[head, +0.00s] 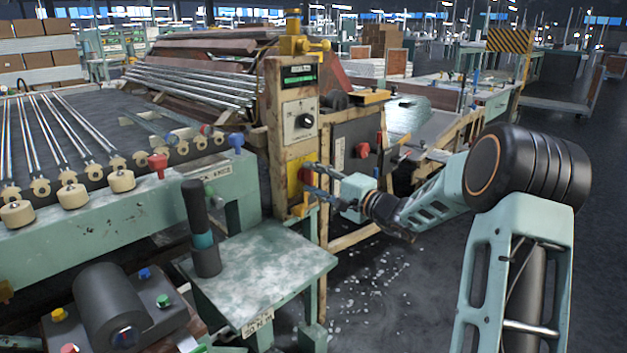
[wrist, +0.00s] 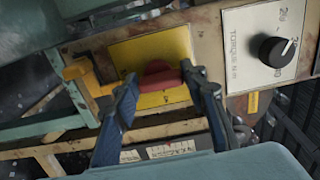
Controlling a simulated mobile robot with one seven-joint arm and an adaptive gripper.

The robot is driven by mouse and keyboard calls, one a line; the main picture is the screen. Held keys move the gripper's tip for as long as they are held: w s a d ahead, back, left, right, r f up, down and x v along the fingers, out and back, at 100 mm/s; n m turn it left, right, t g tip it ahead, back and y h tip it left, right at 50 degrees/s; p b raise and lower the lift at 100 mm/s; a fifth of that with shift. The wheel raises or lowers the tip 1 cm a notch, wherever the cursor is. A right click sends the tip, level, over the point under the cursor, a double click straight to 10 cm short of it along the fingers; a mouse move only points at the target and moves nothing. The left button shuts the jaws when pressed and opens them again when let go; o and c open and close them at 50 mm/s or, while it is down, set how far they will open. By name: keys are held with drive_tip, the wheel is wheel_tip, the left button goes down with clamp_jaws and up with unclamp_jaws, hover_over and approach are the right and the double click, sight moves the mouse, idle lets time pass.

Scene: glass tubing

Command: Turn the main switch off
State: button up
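The main switch appears as a red handle on a yellow plate (wrist: 165,50), set in the worn cream panel of a machine post. The red handle (wrist: 160,77) lies nearly level in the wrist picture. My gripper (wrist: 159,80) has one blue finger at each end of the handle, with no clear gap on either side, so it looks closed on it. In the head view my gripper (head: 316,178) reaches the post from the right, and the red handle (head: 305,174) is partly covered by the fingers.
A black dial (wrist: 277,50) marked torque sits on the same panel; in the head view the dial (head: 306,121) is above the switch. A yellow-orange bracket (wrist: 80,72) is left of the plate. A metal side table (head: 262,265) stands in front of the post.

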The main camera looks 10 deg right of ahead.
drive_tip(key=o, duration=0.4)
drive_tip(key=v, duration=1.2)
drive_tip(key=shift+a, duration=0.1)
